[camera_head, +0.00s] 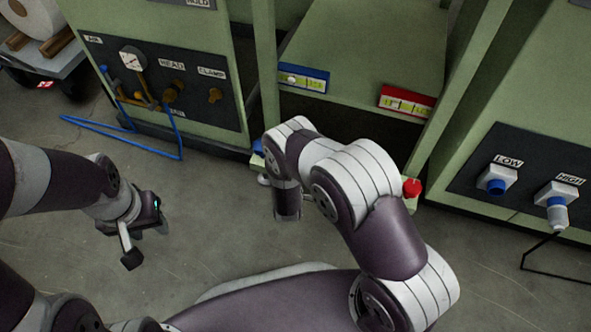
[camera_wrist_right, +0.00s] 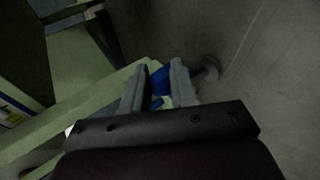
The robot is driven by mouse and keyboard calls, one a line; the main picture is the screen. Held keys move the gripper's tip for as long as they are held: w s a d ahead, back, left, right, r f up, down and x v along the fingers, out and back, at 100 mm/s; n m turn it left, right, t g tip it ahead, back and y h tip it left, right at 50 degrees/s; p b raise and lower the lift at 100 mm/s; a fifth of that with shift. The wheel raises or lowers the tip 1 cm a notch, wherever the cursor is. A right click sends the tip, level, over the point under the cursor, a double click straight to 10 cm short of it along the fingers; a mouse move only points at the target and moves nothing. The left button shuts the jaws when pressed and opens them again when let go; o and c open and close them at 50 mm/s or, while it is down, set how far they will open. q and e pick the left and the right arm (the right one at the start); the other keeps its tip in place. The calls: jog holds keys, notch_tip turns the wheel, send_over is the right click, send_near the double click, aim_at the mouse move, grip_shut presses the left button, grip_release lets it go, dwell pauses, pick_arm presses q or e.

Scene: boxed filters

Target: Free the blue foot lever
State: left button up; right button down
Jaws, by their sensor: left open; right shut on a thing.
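The blue foot lever (camera_head: 258,147) shows as a small blue patch low at the green machine's base, mostly hidden behind my right arm. In the right wrist view, blue parts of it (camera_wrist_right: 162,82) show between the two grey fingers of my right gripper (camera_wrist_right: 164,68), which is shut on it. How much of the lever lies between the fingers is hard to tell. In the head view my right gripper is largely hidden by its own arm. My left gripper (camera_head: 147,244) is open and empty above the floor at the left, well away from the lever.
A grey rounded piece (camera_wrist_right: 210,68) lies just right of the right fingers. A red knob (camera_head: 412,188) stands at the machine's right base corner. A blue hose (camera_head: 150,147) lies by the left panel (camera_head: 200,115). Open floor (camera_head: 215,240) lies between my arms.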

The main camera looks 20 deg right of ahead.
jog(key=shift+w+a+r+n+g+h+p, duration=0.4)
jog(key=shift+w+a+r+n+h+p, duration=0.15)
jog(key=shift+a+r, duration=0.2)
jog(key=shift+w+a+r+n+g+h, duration=0.15)
jog(key=shift+a+r+n+g+h, duration=0.05)
jog(key=shift+a+n+g+h, duration=0.2)
jog(key=shift+w, duration=0.1)
jog(key=c, duration=0.9)
grip_release()
jog(key=shift+a, duration=0.1)
jog(key=shift+c, duration=0.2)
jog(key=p+v, duration=0.7)
jog(key=v, duration=0.5)
jog(key=shift+s+p, duration=0.3)
jog(key=shift+s, duration=0.05)
